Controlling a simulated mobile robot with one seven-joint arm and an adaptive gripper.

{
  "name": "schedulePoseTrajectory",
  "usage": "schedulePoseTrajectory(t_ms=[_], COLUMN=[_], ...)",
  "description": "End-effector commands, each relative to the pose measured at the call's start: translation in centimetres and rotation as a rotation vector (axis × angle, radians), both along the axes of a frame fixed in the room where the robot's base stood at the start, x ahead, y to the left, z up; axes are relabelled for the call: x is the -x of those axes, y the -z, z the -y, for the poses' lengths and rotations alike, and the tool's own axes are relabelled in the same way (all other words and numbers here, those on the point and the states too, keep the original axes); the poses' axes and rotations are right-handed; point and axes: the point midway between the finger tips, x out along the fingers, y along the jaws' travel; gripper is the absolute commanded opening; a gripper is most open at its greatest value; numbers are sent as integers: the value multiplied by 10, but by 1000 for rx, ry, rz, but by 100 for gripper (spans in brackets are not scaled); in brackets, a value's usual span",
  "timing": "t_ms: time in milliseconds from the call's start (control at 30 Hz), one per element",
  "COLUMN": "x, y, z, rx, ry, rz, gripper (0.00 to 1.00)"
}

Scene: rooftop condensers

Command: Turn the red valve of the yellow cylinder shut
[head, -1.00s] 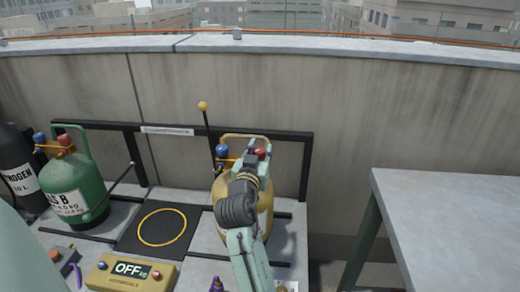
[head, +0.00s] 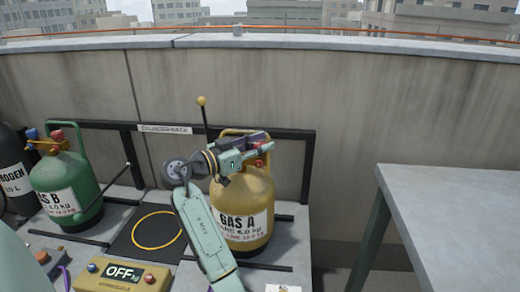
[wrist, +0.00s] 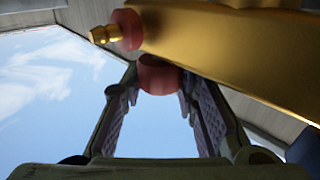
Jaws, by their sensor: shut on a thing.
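The yellow cylinder (head: 258,190), labelled GAS A, stands upright on the platform in front of the rack in the head view. My gripper (head: 262,152) reaches across its top from the left. In the wrist view my gripper (wrist: 162,90) has its two fingers on either side of the red valve (wrist: 158,75), shut on it near the fingertips. A brass body (wrist: 230,50) fills the upper right there, with a reddish collar and brass nub at its end. My gripper and wrist cover much of the cylinder's top in the head view, and its blue valve is hidden.
A green cylinder (head: 68,185) and a black nitrogen cylinder (head: 14,175) stand at left. A yellow scale display (head: 122,275) reads OFF. A yellow-knobbed rod (head: 202,102) rises behind my wrist. A grey table (head: 450,215) is at right; a wall is behind.

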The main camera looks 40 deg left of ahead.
Motion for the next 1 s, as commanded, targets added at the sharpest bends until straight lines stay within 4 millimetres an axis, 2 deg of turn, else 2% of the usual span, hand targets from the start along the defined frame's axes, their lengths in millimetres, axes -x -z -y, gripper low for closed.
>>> schedulePoseTrajectory(t_ms=[567, 600, 900, 1000], x=[-1, -1, -1, -1], y=[1, 1, 1, 1], z=[0, 0, 0, 0], rx=[2, 2, 1, 2], ry=[38, 38, 37, 37], rz=[-4, -4, -3, -2], gripper=[0, 28, 48, 49])
